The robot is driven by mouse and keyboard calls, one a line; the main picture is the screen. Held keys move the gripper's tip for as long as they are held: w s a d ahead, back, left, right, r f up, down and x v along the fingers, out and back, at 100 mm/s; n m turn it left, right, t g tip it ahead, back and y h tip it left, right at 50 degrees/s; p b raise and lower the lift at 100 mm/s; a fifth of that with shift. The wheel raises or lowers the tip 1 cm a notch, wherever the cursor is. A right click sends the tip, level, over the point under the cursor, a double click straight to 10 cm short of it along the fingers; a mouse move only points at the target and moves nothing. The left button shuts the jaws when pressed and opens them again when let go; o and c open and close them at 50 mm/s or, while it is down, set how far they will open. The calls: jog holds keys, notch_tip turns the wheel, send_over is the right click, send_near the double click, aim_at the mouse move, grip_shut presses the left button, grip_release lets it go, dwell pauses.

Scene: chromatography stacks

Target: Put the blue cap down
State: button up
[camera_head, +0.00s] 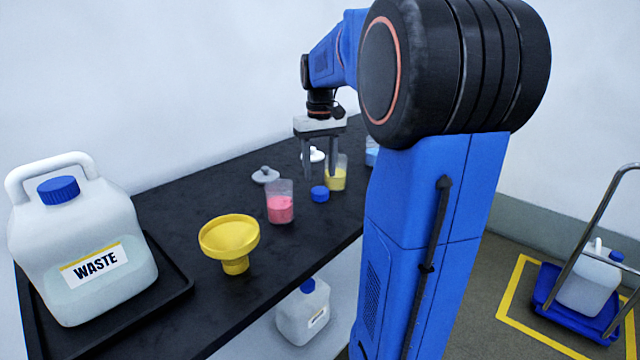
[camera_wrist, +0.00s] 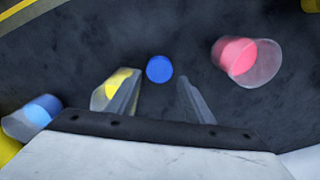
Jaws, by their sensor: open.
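The blue cap (camera_head: 320,194) lies on the black bench top, between the beaker of pink liquid and the beaker of yellow liquid. It also shows in the wrist view (camera_wrist: 159,69), ahead of the finger tips and apart from them. My gripper (camera_head: 320,172) points down above the bench near the cap. Its two fingers are apart with nothing between them, as the wrist view (camera_wrist: 158,92) also shows.
The pink beaker (camera_head: 280,207) and yellow beaker (camera_head: 337,176) stand close by; a blue beaker (camera_head: 371,156) is partly hidden by my arm. A yellow funnel (camera_head: 229,236), grey lid (camera_head: 265,175) and waste jug (camera_head: 84,232) on a black tray (camera_head: 168,290) are also on the bench.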

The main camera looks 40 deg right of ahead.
aim_at(320, 191)
notch_tip(320, 191, up, 6)
dwell(0.8)
